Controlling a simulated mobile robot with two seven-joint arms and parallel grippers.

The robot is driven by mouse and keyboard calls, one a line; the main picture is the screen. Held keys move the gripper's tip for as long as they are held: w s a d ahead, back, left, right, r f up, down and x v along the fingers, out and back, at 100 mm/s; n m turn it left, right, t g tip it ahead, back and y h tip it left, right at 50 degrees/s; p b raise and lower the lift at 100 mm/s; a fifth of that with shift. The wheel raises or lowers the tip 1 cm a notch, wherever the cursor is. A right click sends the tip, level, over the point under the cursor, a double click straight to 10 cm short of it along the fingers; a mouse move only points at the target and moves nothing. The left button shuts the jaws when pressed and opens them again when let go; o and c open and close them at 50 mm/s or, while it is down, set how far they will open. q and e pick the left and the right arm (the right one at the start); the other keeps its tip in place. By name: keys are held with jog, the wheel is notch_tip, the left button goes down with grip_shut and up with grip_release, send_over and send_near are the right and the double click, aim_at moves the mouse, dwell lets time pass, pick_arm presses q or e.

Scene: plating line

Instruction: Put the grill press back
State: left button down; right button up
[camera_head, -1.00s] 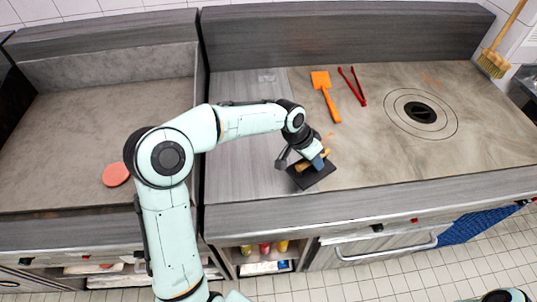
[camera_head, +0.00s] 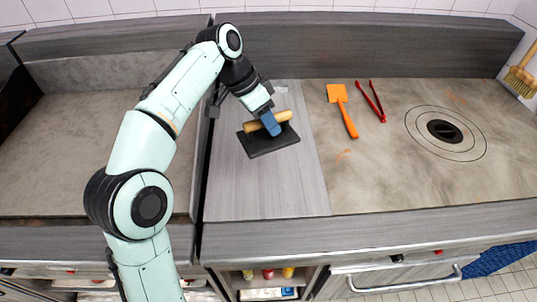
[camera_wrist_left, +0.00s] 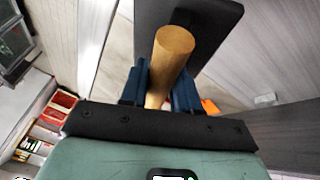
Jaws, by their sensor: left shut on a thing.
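The grill press is a black flat plate (camera_head: 262,143) with a wooden bar handle (camera_head: 284,117). In the head view it is over the grey wood-grain board left of the griddle. My left gripper (camera_head: 271,124) is shut on the handle, with its blue fingers on either side. In the left wrist view the handle (camera_wrist_left: 172,55) stands between the blue fingers, and the black plate (camera_wrist_left: 205,20) shows beyond it. I cannot tell whether the plate touches the board or is held just above it. My right gripper is not in view.
An orange spatula (camera_head: 343,108) and red tongs (camera_head: 372,100) lie on the griddle right of the press. A round black burner cover (camera_head: 444,131) is further right. The board's front part (camera_head: 265,195) is clear. A grey back wall (camera_head: 350,50) rises behind.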

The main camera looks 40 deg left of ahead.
pick_arm(q)
jog(key=shift+f+b, duration=2.15)
jog(key=shift+f, duration=7.1)
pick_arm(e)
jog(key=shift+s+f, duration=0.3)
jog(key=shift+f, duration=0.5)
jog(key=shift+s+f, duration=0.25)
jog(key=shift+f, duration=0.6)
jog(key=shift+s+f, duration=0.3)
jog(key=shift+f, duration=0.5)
pick_arm(q)
jog(key=shift+f, duration=0.15)
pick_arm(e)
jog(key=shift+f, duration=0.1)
pick_arm(q)
jog(key=c, duration=0.8)
grip_release()
jog(key=shift+f, duration=0.1)
jog(key=shift+s+r, duration=0.1)
jog(key=shift+r, duration=0.25)
jog(key=p+v, duration=0.2)
jog(key=v, duration=0.9)
jog(key=shift+s+a+r, duration=0.15)
jog(key=shift+r, duration=0.1)
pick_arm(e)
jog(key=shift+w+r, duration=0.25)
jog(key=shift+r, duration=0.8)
